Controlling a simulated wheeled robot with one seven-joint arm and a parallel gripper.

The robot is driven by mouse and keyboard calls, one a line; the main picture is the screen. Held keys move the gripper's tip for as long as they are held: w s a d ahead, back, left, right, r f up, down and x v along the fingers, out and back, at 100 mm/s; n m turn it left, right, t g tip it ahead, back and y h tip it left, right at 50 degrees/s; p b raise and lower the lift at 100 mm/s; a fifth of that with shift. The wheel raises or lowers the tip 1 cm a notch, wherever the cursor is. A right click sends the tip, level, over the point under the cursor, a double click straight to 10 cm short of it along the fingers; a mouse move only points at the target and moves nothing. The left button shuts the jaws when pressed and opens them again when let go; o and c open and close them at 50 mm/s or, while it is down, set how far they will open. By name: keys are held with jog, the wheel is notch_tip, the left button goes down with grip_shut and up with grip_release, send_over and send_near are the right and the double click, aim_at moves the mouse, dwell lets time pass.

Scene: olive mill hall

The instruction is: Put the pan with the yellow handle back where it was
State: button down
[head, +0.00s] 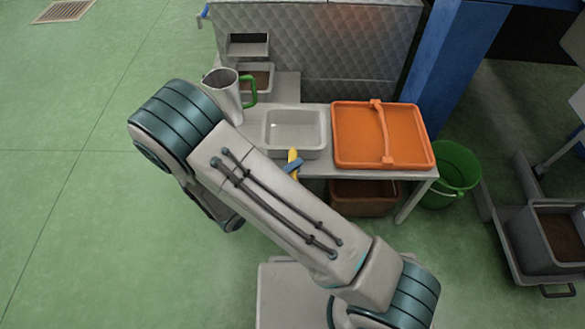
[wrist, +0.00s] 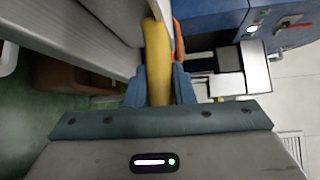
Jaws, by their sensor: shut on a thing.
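The pan (head: 294,118) is a pale grey, rectangular, shallow vessel that looks empty. In the head view it is at the front middle of the table, and I cannot tell whether it rests on the top or is held just above it. Its yellow handle (head: 292,157) points toward me past the table's front edge. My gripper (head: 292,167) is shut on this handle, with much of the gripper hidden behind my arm. In the wrist view the yellow handle (wrist: 157,55) runs between the two fingers of my gripper (wrist: 158,88).
The grey table (head: 316,167) also holds an orange tray (head: 352,135) with a strap across it, close right of the pan. A metal jug (head: 222,92) with a green handle stands to the left. A green bucket (head: 456,172) is on the floor at right.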

jog(key=c, duration=1.2)
grip_release()
jog(key=shift+c, duration=0.2)
